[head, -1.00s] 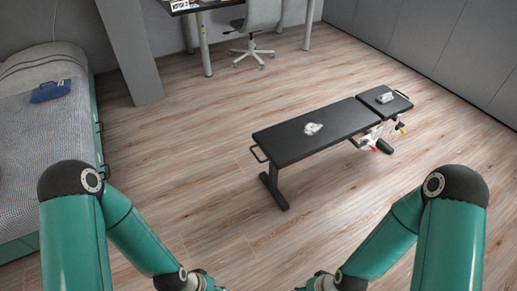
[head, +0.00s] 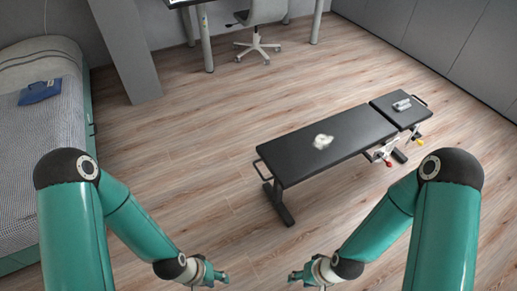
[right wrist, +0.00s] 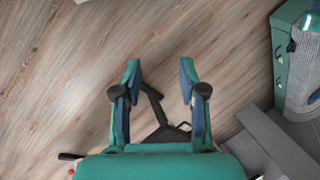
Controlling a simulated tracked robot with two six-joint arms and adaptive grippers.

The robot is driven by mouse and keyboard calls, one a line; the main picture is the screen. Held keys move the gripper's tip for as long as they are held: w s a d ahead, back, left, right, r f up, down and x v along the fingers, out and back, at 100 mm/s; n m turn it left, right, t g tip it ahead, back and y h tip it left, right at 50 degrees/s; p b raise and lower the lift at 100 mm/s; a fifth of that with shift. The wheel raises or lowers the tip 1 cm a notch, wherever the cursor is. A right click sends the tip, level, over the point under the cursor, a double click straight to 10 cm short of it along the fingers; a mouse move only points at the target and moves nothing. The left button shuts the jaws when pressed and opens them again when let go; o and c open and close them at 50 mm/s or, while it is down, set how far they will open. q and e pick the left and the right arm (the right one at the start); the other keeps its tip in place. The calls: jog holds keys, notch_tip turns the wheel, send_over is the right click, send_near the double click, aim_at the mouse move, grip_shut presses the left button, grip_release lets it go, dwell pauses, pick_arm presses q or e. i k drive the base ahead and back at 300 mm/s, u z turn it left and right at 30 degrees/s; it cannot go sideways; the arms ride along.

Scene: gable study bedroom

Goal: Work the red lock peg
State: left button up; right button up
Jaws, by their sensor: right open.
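A black padded bench (head: 330,143) stands on the floor, right of centre in the head view. A small red peg-like part (head: 388,163) shows low on its near side, by the gap between the long pad and the short pad (head: 400,112). A yellow part (head: 420,142) sits further right. My left gripper (head: 221,276) is at the bottom of the head view, small and too unclear to read. My right gripper (head: 294,275) is apart from the bench and well short of the peg. In the right wrist view its fingers (right wrist: 160,80) are spread with nothing held between them.
Floor before the bench is clear.

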aim_at(389, 164)
jog(key=u, duration=0.05)
jog(key=i, duration=0.35)
jog(key=z, duration=0.15)
jog(key=k, duration=1.25)
jog(key=z, duration=0.3)
jog(key=i, duration=0.8)
jog(key=z, duration=0.4)
jog(key=i, duration=1.35)
jog(key=u, duration=0.4)
